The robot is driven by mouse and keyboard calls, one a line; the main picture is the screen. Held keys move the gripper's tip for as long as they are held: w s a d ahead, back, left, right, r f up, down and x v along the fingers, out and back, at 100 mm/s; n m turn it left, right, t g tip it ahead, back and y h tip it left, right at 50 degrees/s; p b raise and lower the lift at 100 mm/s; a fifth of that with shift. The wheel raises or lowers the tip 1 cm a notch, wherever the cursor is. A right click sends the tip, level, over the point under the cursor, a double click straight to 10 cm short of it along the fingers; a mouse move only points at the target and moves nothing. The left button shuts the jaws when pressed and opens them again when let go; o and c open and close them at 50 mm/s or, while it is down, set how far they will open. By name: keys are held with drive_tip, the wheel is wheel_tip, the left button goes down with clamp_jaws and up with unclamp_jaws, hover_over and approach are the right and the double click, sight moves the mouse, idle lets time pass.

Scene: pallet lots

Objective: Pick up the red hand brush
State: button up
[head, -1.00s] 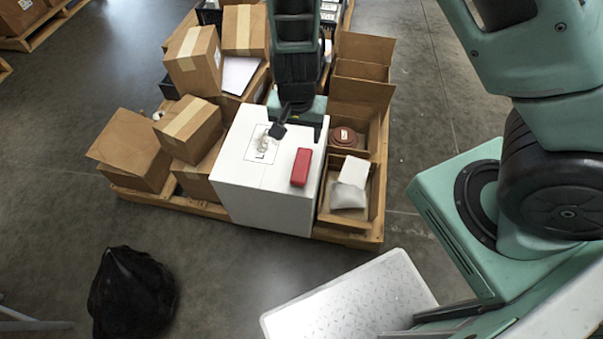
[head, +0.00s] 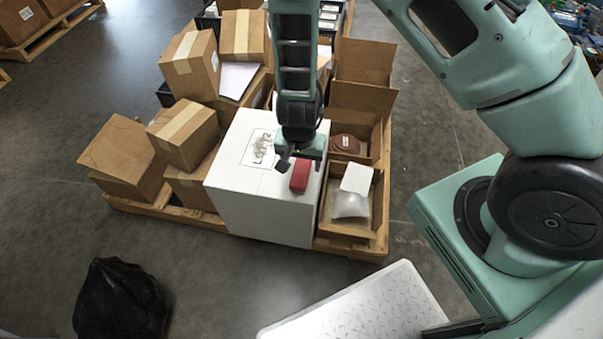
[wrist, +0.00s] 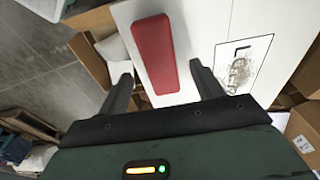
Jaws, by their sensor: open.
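The red hand brush (head: 300,175) lies on the white top of a large box (head: 232,165), near its right edge. In the wrist view the brush (wrist: 155,52) is a smooth red block lying lengthwise, its near end close to the gap between my fingers. My gripper (wrist: 162,82) is open and empty, with one finger on each side of the brush's line. In the head view my gripper (head: 302,162) hangs just behind the brush and partly covers its far end. I cannot tell its exact height above the box top.
A printed label (head: 262,148) is on the white box top. Brown cartons (head: 185,135) crowd the left of the pallet. An open carton (head: 347,232) with a white item and a clear bag stands right of the box. A black bag (head: 120,300) lies on open floor.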

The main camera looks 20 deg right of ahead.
sight(301, 168)
drive_tip(key=f, duration=0.1)
drive_tip(key=f+b, duration=0.1)
drive_tip(key=f, duration=0.2)
drive_tip(key=shift+w+d+f, duration=0.2)
drive_tip(key=shift+w, duration=0.1)
drive_tip(key=c, duration=1.1)
drive_tip(key=shift+r, duration=0.15)
wheel_tip(301, 168, up, 10)
drive_tip(key=p, duration=0.3)
